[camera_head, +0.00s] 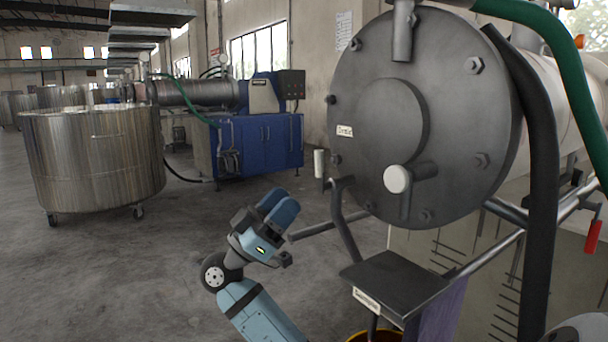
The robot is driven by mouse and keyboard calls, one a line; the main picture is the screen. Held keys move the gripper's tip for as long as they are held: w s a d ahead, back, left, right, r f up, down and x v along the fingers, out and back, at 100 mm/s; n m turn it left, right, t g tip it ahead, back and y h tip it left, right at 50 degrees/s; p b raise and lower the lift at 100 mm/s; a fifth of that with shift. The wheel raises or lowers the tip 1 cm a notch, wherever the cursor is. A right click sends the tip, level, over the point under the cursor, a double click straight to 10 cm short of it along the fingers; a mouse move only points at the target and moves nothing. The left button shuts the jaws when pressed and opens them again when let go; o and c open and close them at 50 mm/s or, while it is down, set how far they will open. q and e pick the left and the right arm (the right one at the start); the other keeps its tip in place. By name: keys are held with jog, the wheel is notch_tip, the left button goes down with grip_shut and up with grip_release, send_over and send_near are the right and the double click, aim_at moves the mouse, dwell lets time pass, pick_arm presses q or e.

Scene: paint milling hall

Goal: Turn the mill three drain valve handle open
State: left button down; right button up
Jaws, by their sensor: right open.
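The nearest mill (365,70) fills the right half of the head view, its round grey end plate facing me. A white round knob (397,179) sits low on the plate, with a short grey stub beside it. A small white cylindrical grip (319,163) stands at the plate's lower left, near a dark bent pipe (345,222). A red handle (593,236) hangs at the far right. I cannot tell which is the drain valve handle; the labels are too small to read surely. My right gripper (279,206) is open and empty, left of the bent pipe and below the white grip, apart from both.
A dark shelf (400,283) with a white tag juts out below the mill, over a yellow-rimmed bucket (362,337). A dark hose (541,200) and a green hose (570,70) run at the right. A steel tub (95,160) and a blue mill (262,145) stand behind; the left floor is clear.

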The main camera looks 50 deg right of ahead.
jog(key=v, duration=0.3)
jog(key=shift+w+a+f, duration=0.1)
jog(key=shift+a+f, duration=0.1)
dwell(0.4)
